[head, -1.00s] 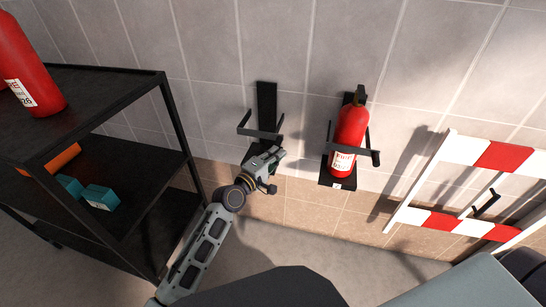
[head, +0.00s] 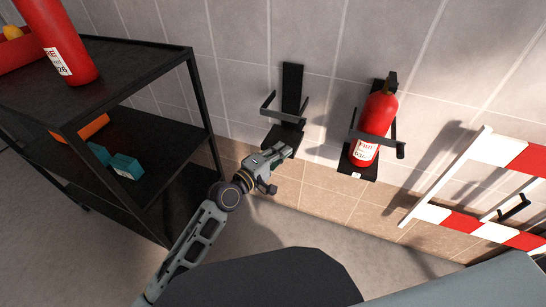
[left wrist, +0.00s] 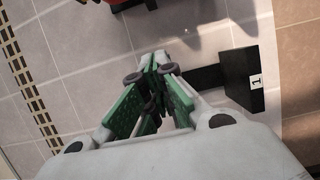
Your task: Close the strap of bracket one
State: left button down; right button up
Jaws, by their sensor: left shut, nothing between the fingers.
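An empty black bracket (head: 291,88) is fixed to the tiled wall in the head view. Its thin strap (head: 287,117) sticks out in front of the back plate; I cannot tell whether it is latched. The left wrist view shows a black bracket base (left wrist: 238,80) with a white label "1". My left gripper (head: 284,151) is shut and empty, just below and in front of the empty bracket's base. In the left wrist view its green-padded fingers (left wrist: 152,68) are together, left of the labelled base. My right gripper is not in view.
A red extinguisher (head: 374,125) sits in a second bracket to the right. A black shelf rack (head: 150,60) with an extinguisher (head: 60,45) and teal boxes (head: 126,165) stands at left. A red-white barrier (head: 475,222) stands at right.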

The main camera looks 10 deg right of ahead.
pick_arm(q)
jog(key=shift+v, duration=1.85)
jog(key=shift+m, duration=0.3)
